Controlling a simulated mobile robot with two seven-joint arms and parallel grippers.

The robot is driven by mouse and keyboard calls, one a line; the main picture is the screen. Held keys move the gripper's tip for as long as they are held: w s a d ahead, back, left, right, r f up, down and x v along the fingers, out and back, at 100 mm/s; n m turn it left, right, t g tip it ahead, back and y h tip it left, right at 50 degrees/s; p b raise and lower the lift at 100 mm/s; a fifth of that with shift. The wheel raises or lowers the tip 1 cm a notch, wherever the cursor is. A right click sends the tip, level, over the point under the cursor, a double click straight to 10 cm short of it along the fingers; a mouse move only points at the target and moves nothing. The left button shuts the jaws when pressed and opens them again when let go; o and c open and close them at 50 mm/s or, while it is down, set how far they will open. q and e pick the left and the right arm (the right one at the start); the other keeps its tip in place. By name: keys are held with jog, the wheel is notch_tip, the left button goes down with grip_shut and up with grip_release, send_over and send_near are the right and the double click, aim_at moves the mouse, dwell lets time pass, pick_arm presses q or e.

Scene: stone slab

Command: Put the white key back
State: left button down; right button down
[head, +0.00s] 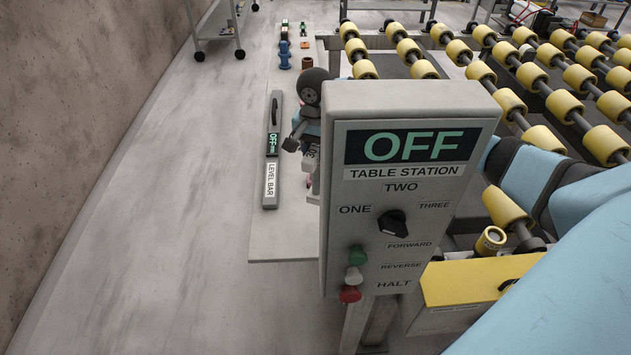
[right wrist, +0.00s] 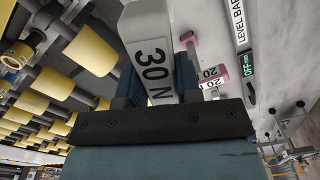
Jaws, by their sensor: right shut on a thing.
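In the right wrist view, my right gripper (right wrist: 156,82) is shut on a white key (right wrist: 148,40) marked "30 N", whose broad white end shows between the two fingers. Its upper end runs out of the picture. In the head view, the grey control box hides most of the gripper. A small white labelled part shows at the box's left edge, but I cannot tell which key it belongs to. Pink pieces (right wrist: 220,68) and labels marked "20 N" show just right of my gripper in the wrist view. My left gripper is not in view.
The control box (head: 405,180) reading "OFF" stands close in front. A level bar (head: 271,165) lies on the pale slab left of it. Yellow rollers (head: 505,105) fill the right and back. A yellow box (head: 475,280) sits lower right. The floor at left is clear.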

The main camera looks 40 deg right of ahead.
send_near(315, 193)
jog(key=f, duration=0.5)
jog(key=shift+w+d+f+p, duration=0.15)
jog(key=shift+w+d+p, duration=0.15)
jog(key=shift+p, duration=0.1)
jog(key=shift+f, duration=0.3)
jog(key=shift+f, duration=0.2)
jog(key=c, duration=0.8)
grip_release()
jog(key=shift+r, duration=0.1)
